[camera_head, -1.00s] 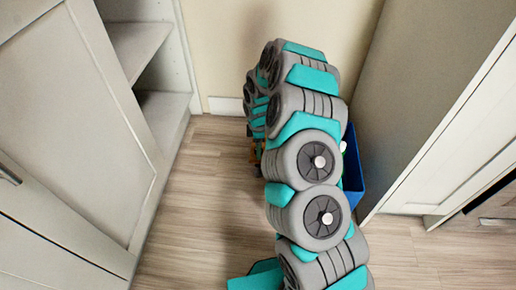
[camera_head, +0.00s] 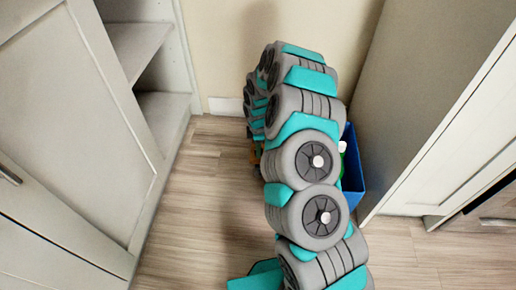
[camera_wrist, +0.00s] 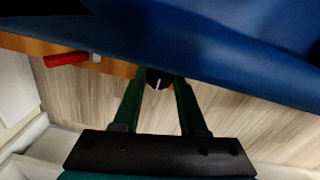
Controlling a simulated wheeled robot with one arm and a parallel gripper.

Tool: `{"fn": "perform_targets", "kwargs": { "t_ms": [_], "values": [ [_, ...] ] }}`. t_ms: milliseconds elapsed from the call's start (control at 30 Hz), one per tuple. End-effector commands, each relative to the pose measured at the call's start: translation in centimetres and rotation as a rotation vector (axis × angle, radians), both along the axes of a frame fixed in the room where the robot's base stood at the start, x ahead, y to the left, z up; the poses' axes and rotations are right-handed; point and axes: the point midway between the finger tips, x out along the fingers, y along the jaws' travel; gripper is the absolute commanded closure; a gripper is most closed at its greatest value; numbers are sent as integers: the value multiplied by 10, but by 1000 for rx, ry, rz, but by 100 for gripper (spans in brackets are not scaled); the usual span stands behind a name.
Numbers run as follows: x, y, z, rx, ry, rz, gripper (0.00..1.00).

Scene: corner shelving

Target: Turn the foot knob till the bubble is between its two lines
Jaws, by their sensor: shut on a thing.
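In the wrist view, my gripper (camera_wrist: 160,82) has its two dark green fingers shut on a small black knob (camera_wrist: 157,74). The knob has a pale line on its face and sits at the edge of an orange-brown board (camera_wrist: 115,67). A large blue surface (camera_wrist: 220,45) covers the upper part of that view. No bubble or pair of lines can be made out in either view. In the head view, my arm hides the gripper and the knob; only a sliver of orange (camera_head: 254,153) shows beside it.
A red piece with a pale end (camera_wrist: 66,59) lies left of the knob. A blue bin (camera_head: 354,175) holding a white-capped green bottle (camera_head: 342,149) stands right of my arm. Cabinets flank both sides, with open shelves (camera_head: 160,108) at left. Wood floor (camera_head: 205,190) is clear left of my arm.

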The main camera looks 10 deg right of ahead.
Motion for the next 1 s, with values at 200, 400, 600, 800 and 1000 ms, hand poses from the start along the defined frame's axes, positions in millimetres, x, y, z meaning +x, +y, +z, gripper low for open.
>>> {"fn": "perform_targets", "kwargs": {
  "t_ms": [200,400,600,800,1000],
  "values": [
    [-1,0,0,0,2,-3,100],
    [0,0,0,0,2,-42,100],
    [0,-1,1,-1,1,-153,100],
    [1,-1,2,-1,0,-327,100],
    [2,-1,2,-2,0,-517,100]
  ]
}}
